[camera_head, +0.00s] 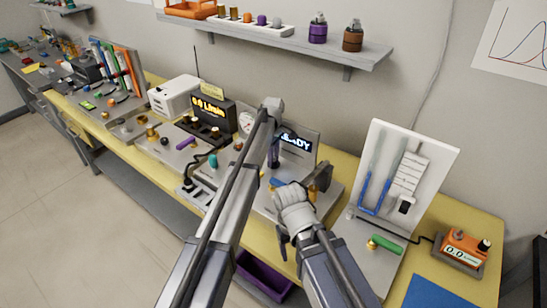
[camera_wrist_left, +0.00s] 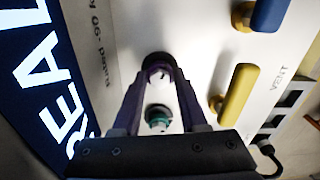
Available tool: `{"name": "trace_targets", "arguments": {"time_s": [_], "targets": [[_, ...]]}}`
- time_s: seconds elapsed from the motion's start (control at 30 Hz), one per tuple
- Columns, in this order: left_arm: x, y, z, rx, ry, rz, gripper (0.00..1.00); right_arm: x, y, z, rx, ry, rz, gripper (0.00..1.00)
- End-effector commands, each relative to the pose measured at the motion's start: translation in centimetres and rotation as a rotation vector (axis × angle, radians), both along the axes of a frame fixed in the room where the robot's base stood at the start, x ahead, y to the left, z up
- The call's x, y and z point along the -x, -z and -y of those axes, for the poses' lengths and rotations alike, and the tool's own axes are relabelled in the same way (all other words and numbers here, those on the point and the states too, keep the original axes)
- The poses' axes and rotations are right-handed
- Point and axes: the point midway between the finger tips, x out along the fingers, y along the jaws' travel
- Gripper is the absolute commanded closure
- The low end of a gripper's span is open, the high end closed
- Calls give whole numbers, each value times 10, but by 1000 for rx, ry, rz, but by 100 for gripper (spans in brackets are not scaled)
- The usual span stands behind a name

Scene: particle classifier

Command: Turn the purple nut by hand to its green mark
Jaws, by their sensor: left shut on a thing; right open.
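In the left wrist view the two fingers of my left gripper (camera_wrist_left: 159,76) close in on a dark round nut (camera_wrist_left: 158,60), which I take to be the purple nut on the pale panel; its colour is hard to make out. A teal round part (camera_wrist_left: 158,117) shows between the fingers, nearer the palm. No green mark can be made out. In the head view my left gripper (camera_head: 274,152) hangs in front of the READY display (camera_head: 297,141), and the nut is hidden. My right gripper (camera_head: 284,242) is open and empty, low in front of the bench; its fingers are partly hidden.
In the wrist view a yellow lever (camera_wrist_left: 235,95) and a blue lever (camera_wrist_left: 268,14) stand right of the fingers. In the head view a white board with blue tubing (camera_head: 418,165) stands right, an orange meter (camera_head: 462,250) beyond it. A purple bin (camera_head: 262,277) sits below.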

Motion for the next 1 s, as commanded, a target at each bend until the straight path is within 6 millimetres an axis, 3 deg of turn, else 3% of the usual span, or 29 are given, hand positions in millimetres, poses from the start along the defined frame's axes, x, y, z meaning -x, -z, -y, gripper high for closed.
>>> {"name": "trace_targets", "arguments": {"time_s": [0.17,0.57,1.0], "targets": [[0,0,0,0,0,0,100,0,0,0,0,0,0,34],[0,0,0,0,41,0,100,0,0,0,0,0,0,34],[0,0,0,0,382,0,100,0,0,0,0,0,0,34]]}}
